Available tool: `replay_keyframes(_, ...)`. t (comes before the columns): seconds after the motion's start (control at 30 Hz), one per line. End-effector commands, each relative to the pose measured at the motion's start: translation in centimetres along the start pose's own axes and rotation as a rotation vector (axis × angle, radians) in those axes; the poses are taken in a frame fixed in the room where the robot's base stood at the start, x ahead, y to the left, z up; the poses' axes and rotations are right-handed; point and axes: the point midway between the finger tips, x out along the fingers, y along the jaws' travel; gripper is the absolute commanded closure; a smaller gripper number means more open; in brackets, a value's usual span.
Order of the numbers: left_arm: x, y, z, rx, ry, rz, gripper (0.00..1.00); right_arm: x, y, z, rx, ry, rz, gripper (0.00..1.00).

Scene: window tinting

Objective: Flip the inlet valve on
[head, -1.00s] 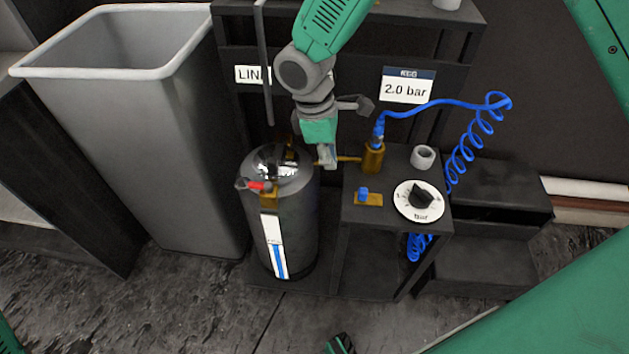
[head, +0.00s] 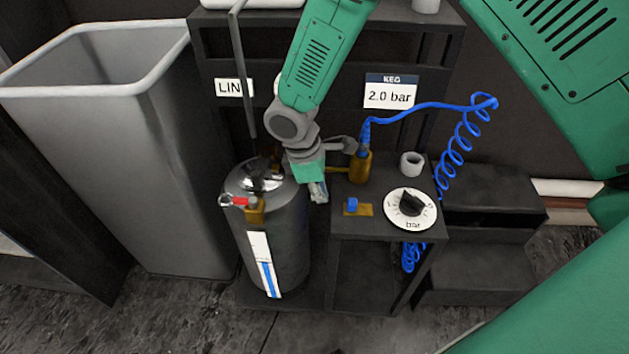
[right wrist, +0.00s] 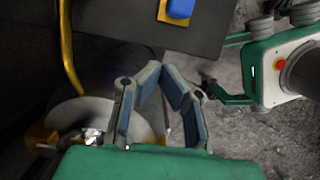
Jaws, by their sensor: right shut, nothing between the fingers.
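A blue-handled brass valve (head: 353,208) sits on the low dark stand (head: 385,224); its blue handle (right wrist: 180,8) shows at the top of the right wrist view. A dark keg (head: 275,235) stands left of it, with a red lever (head: 238,201) on a brass fitting at its top. I cannot tell from a label which is the inlet valve. My right gripper (head: 319,191) is shut and empty between the keg's top and the blue-handled valve, apart from that handle. In the right wrist view its fingers (right wrist: 168,76) arch together. My left gripper is not in view.
A brass fitting (head: 361,167) with a coiled blue hose (head: 462,140) stands behind the blue-handled valve. A pressure dial (head: 411,208) lies right of it. A 2.0 bar sign (head: 390,92) hangs behind. A grey bin (head: 165,170) fills the left.

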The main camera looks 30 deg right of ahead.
Motion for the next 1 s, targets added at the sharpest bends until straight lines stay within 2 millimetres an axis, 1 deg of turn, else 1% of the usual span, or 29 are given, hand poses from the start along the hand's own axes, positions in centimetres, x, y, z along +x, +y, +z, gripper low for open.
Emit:
replay_keyframes(0.03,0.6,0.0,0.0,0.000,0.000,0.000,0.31,1.3,-0.1,0.0,-0.001,-0.002,-0.001,1.00)
replay_keyframes(0.07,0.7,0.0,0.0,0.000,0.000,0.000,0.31,1.6,0.0,0.1,0.000,-0.002,0.000,1.00)
replay_keyframes(0.1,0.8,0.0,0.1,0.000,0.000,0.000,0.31,1.4,0.0,1.0,0.001,-0.001,0.001,1.00)
replay_keyframes(0.2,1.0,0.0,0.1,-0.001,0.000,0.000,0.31,1.6,-0.1,2.4,0.001,0.000,0.001,1.00)
replay_keyframes(0.33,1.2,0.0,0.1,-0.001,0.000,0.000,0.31,1.9,0.0,3.5,0.000,0.001,0.001,1.00)
replay_keyframes(0.5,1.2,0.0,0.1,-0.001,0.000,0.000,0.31,2.0,0.0,4.0,-0.001,0.001,0.000,1.00)
replay_keyframes(0.73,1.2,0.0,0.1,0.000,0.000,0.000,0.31,2.0,0.0,3.9,-0.001,0.000,0.001,1.00)
replay_keyframes(0.8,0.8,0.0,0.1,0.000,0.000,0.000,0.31,2.0,0.0,4.4,-0.001,-0.001,0.000,1.00)
replay_keyframes(0.9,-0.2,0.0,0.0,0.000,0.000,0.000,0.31,2.1,0.0,6.0,-0.001,-0.003,-0.001,1.00)
replay_keyframes(1.0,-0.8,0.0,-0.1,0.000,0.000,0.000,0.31,2.5,0.0,7.2,0.000,-0.002,0.000,1.00)
